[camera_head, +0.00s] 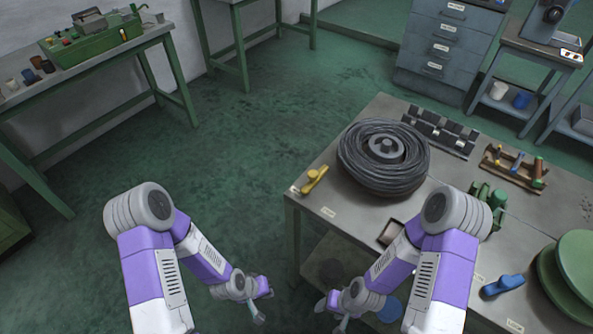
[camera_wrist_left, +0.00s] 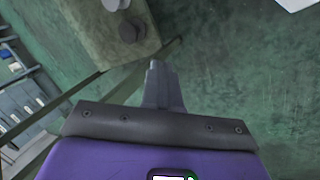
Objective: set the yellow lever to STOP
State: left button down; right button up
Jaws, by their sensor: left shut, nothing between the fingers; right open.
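The yellow lever (camera_head: 314,179) is mounted at the near left corner of the grey worktable (camera_head: 350,222). It lies slanted, its upper end toward the right. A small pale label (camera_head: 328,211) sits in front of it and another (camera_head: 295,190) to its left; I cannot read either. My left gripper (camera_head: 258,317) is shut and empty, low in the head view, left of the table and well apart from the lever. Its closed fingers (camera_wrist_left: 158,80) show in the left wrist view. My right gripper (camera_head: 331,316) is open and empty, below the lever in the picture and apart from it.
A large coil of grey wire (camera_head: 360,160) lies right of the lever. A small tray (camera_head: 390,232), a green device (camera_head: 487,205), a blue lever (camera_head: 503,286) and a tool rack (camera_head: 515,165) are also on the table. Green floor (camera_head: 240,140) is open to the left.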

pick_arm(q)
jog(key=w+a+r+n+t+h+p, duration=0.15)
jog(key=w+r+t, duration=0.35)
jog(key=w, duration=0.5)
jog(key=w+r+n+t+h, duration=0.1)
jog(key=w+r+t+h, duration=0.1)
jog(key=w+r, duration=0.75)
jog(key=w+a+r+m+g+h, duration=0.1)
jog(key=r+h, duration=0.3)
jog(key=r, duration=0.4)
jog(key=w+a+r+m+g+h, duration=0.2)
jog(key=r+g+h, duration=0.1)
jog(key=r, duration=0.5)
jog(key=shift+w+r+h+p, duration=0.15)
jog(key=shift+h+p, duration=0.25)
jog(key=shift+h, duration=0.15)
jog(key=shift+m, duration=0.25)
